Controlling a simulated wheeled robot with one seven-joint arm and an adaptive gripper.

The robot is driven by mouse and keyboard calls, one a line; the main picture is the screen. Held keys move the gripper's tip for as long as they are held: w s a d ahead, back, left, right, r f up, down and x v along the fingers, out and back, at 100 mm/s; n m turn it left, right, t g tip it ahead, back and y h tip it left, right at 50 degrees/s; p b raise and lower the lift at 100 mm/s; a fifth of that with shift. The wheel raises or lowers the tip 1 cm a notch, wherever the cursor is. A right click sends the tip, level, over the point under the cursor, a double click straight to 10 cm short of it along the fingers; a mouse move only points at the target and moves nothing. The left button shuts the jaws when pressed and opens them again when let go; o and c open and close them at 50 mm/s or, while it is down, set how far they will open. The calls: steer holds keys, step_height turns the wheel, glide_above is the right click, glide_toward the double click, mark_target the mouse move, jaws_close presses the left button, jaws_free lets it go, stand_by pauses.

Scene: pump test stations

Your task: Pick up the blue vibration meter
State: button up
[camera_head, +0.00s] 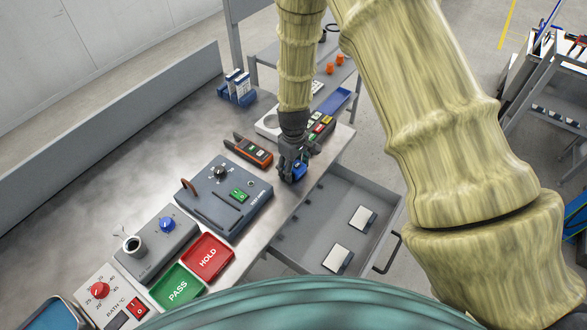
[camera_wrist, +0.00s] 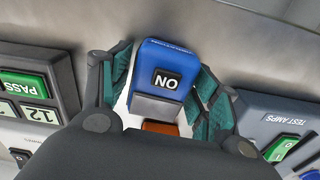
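The blue vibration meter (camera_wrist: 168,58) is in the middle of the wrist view. In the head view my gripper (camera_head: 291,166) points down at the bench's front edge, and a small blue part of the meter (camera_head: 299,171) shows by the fingers. The rest is hidden.
A dark test box (camera_head: 225,195) and an orange-and-black tool (camera_head: 248,151) are to the left. A device with coloured buttons (camera_head: 320,127) is close on the right. Below the bench, an open drawer (camera_head: 326,247) holds two pale-topped blocks. Red and green trays (camera_head: 207,257) are at the lower left.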

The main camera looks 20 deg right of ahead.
steer(key=c, duration=0.9)
steer(key=shift+r, duration=0.1)
steer(key=shift+c, duration=0.2)
